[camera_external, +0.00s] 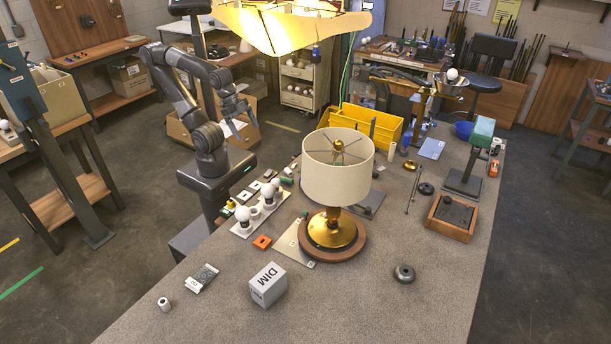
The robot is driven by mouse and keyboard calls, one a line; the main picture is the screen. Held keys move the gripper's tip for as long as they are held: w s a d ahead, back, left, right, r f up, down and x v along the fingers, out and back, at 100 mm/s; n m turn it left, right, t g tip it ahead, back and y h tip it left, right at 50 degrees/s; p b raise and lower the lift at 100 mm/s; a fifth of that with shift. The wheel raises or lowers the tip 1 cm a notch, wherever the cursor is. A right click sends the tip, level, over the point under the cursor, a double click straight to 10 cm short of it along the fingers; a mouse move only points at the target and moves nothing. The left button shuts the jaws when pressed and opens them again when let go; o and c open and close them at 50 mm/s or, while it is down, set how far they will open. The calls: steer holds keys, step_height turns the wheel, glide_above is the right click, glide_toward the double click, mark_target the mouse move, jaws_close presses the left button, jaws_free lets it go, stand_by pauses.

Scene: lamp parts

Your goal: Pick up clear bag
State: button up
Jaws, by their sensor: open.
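A small flat packet (202,278), grey and see-through with dark bits in it, lies on the near left part of the table; it looks like the clear bag, though it is small in this view. My gripper (238,106) is raised at the end of my bent arm, beyond the table's left edge and far from the packet. It is open, and I see nothing held in it.
A grey DIM box (268,285) stands right of the packet, and a small white roll (164,304) is near it. A lamp with a cream shade (338,168) stands mid-table. The near table surface is mostly clear.

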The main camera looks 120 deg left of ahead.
steer(key=shift+o, duration=1.3)
steer(key=shift+w, duration=0.1)
steer(key=w+d+g+h, duration=0.2)
steer(key=w+d, duration=0.7)
steer(key=w, duration=0.1)
steer(key=g+y, duration=0.2)
glide_above(201, 276)
steer(key=s, duration=0.2)
step_height(201, 276, down, 16)
steer(key=r, duration=0.1)
steer(key=f, duration=0.3)
steer(key=w+f, duration=0.1)
steer(key=f, duration=0.3)
steer(key=w+f, duration=0.1)
steer(key=f, duration=0.2)
steer(key=shift+f, duration=0.35)
